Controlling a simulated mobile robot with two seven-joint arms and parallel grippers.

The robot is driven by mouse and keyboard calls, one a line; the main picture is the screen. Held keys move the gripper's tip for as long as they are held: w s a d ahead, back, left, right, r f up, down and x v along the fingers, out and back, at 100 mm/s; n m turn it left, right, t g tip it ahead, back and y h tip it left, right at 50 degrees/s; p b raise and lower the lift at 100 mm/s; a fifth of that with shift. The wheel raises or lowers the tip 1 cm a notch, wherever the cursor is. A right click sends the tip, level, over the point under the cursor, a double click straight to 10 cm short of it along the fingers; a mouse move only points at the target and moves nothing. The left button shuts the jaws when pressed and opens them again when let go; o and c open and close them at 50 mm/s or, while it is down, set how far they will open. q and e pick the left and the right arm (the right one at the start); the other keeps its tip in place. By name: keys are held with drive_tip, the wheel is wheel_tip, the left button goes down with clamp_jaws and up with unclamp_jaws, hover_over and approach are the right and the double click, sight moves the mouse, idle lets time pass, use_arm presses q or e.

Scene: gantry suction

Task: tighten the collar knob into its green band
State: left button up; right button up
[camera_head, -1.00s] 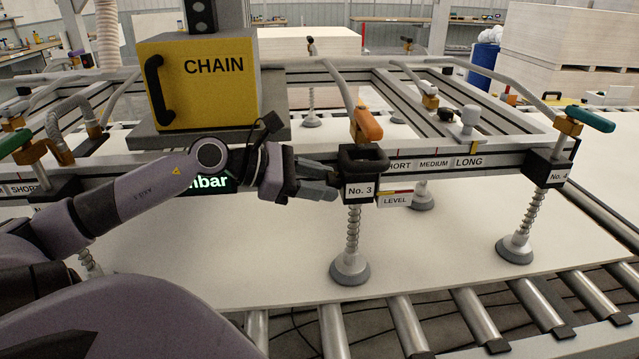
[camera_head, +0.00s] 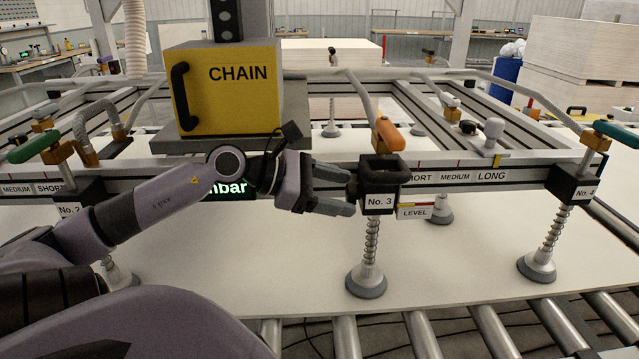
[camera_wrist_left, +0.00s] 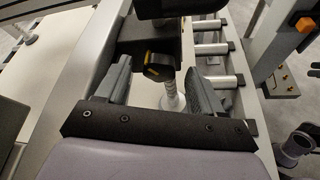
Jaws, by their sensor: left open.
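The No. 3 collar block (camera_head: 379,180) sits on the near gantry rail, above a spring rod with a suction cup (camera_head: 366,280). In the left wrist view a dark round collar knob with yellow marks (camera_wrist_left: 158,68) stands out from the block. My left gripper (camera_head: 347,192) is open just left of the block. In the wrist view its fingers (camera_wrist_left: 160,82) lie on either side of the knob, with gaps visible. I cannot make out a green band on the knob. My right gripper is not in view.
An orange-handled valve (camera_head: 388,134) stands above the block, and a LEVEL tag (camera_head: 414,212) hangs at its right. The yellow CHAIN box (camera_head: 222,90) is behind my left arm. A pale panel (camera_head: 460,270) lies below on rollers.

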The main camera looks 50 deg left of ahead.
use_arm(q)
drive_tip(key=v, duration=0.6)
drive_tip(key=shift+s+b, duration=0.3)
drive_tip(key=shift+b, duration=0.15)
drive_tip(key=shift+a+r, duration=0.1)
drive_tip(key=shift+r, duration=0.05)
